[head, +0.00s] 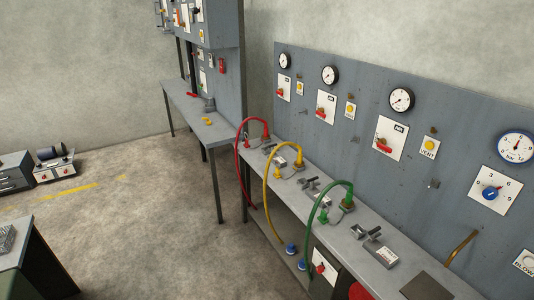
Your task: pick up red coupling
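A red coupling (266,138) stands on the far part of the long grey bench, at the end of a red hose (238,150). The hose arcs up to the left and hangs down over the bench's front edge. Its lower end is hard to make out beside the bench leg. Neither of my grippers shows in the head view, and nothing is seen touching the red coupling.
A yellow hose (266,176) and a green hose (310,216) arc over the bench (325,226) nearer than the red one. A grey gauge panel (360,140) rises behind it. Blue fittings (290,249) hang below. Open concrete floor (150,230) lies left.

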